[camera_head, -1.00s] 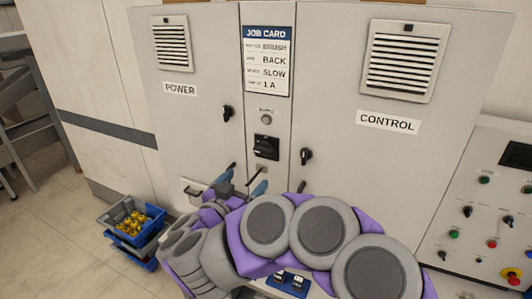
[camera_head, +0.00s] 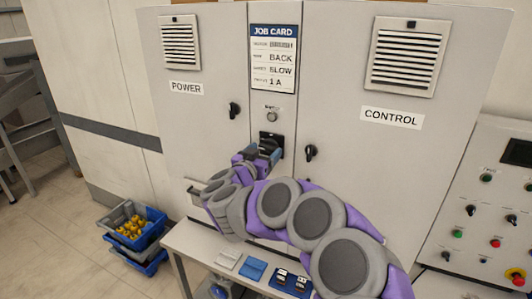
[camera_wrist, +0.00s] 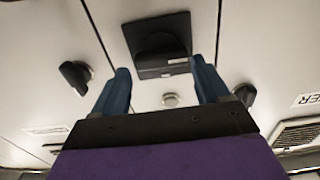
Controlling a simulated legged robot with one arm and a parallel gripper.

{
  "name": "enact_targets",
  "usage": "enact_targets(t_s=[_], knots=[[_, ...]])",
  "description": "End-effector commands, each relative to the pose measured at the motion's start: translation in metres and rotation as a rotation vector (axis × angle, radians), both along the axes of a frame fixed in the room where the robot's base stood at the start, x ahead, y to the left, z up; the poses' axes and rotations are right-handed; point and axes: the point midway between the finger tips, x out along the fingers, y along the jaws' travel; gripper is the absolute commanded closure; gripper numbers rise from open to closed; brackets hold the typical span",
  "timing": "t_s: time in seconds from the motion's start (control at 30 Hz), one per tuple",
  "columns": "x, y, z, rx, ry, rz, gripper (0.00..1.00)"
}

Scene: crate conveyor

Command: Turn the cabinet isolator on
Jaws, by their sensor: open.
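The cabinet isolator (camera_head: 272,138) is a black rotary switch on a square black plate. It is on the narrow middle panel under the job card, and my gripper partly covers it in the head view. In the wrist view the isolator (camera_wrist: 158,42) is straight ahead, its dark knob at the plate's centre. My gripper (camera_wrist: 160,68) is open, with its two blue fingers either side of the plate's near edge. The head view shows my gripper (camera_head: 266,155) right in front of the isolator. I cannot tell whether the fingers touch the knob.
Black door handles (camera_head: 234,110) and (camera_head: 310,152) flank the isolator, on the POWER and CONTROL doors. A small round button (camera_head: 271,114) sits above it. A bench (camera_head: 200,240) with small trays stands below. Blue crates (camera_head: 150,235) are on the floor at left. A control console (camera_head: 470,190) is at right.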

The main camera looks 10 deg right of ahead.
Motion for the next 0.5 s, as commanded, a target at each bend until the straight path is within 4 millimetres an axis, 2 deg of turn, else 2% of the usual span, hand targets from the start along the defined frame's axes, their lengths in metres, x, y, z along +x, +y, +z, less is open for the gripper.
enact_targets(t_s=[0.03,0.1,0.27,0.43,0.5], knots=[[0.005,-0.008,0.007,-0.005,-0.016,-0.01,0.04],[0.008,-0.011,0.006,-0.004,-0.013,-0.007,0.04],[0.006,-0.021,0.008,0.005,-0.015,-0.003,0.04],[0.005,-0.017,0.007,0.003,-0.012,-0.004,0.02],[0.004,-0.013,0.007,0.0,-0.011,-0.005,0.09]])
